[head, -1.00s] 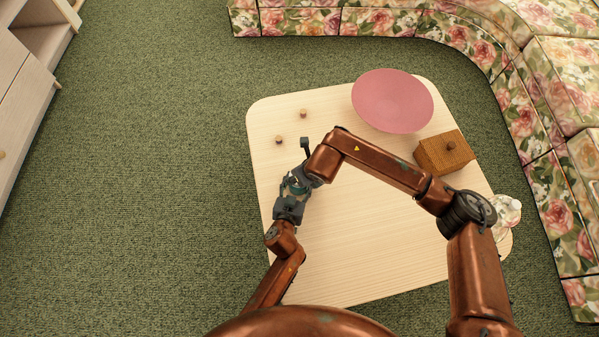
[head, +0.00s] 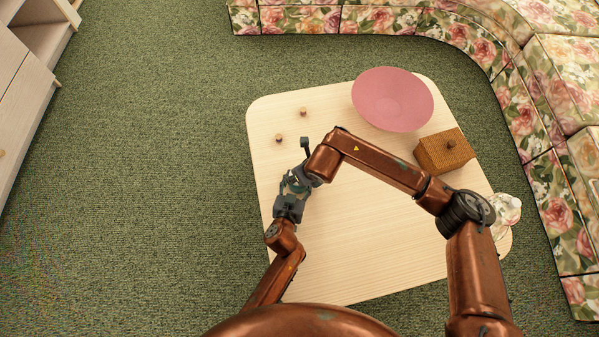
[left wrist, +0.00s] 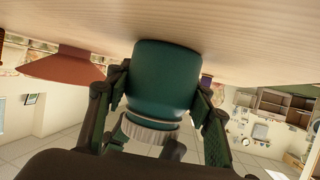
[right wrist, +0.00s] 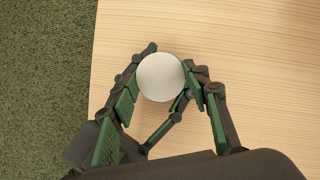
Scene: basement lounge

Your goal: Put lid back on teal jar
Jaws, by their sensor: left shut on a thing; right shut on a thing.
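The teal jar (left wrist: 165,78) stands against the table, seen upside down in the left wrist view. My left gripper (left wrist: 168,98) is shut on its sides. The pale, ridged lid (left wrist: 150,131) is at the jar's mouth; I cannot tell whether it is fully seated. In the right wrist view the round lid top (right wrist: 161,77) hides the jar beneath. My right gripper (right wrist: 163,84) is shut on the lid from above. In the head view my left gripper (head: 291,193) and right gripper (head: 300,179) meet at the table's left side, mostly hiding jar and lid.
The pale wooden table (head: 350,245) is clear in front. Two small wooden knobs (head: 279,138) (head: 303,111) lie beyond the grippers. A floral sofa (head: 545,175) curves behind.

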